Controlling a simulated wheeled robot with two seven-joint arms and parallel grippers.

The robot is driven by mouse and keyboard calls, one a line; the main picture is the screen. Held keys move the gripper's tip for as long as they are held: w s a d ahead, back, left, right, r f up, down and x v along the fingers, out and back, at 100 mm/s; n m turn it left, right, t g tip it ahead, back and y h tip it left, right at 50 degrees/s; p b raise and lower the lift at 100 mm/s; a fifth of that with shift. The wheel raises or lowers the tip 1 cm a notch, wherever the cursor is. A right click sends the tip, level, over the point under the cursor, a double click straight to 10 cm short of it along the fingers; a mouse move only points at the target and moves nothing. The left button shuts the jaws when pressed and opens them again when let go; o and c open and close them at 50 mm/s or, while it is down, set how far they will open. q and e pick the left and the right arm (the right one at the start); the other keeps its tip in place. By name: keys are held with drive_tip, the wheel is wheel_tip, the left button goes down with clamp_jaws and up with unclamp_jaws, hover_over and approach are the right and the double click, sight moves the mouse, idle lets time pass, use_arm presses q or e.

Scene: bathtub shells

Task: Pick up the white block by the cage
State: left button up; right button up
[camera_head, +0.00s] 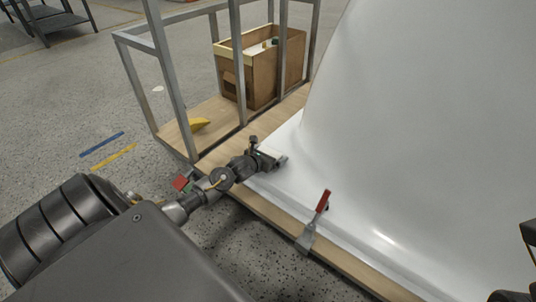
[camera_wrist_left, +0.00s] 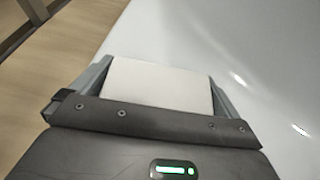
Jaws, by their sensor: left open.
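The white block (camera_wrist_left: 160,90) shows in the left wrist view, between the two grey fingers of my left gripper (camera_wrist_left: 161,72). The fingers are open, one on each side of the block; I cannot tell whether they touch it. In the head view my left gripper (camera_head: 272,160) is low at the wooden edge beside the big white shell, near the metal cage (camera_head: 178,82). There the gripper mostly hides the block. My right gripper is not seen clearly.
The big white shell (camera_head: 430,110) fills the right side. A wooden box (camera_head: 262,68) and a yellow object (camera_head: 198,124) sit on the board inside the cage. Open floor (camera_head: 60,100) is on the left.

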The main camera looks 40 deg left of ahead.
use_arm(q)
drive_tip(key=c, duration=0.7)
drive_tip(key=shift+r, duration=0.1)
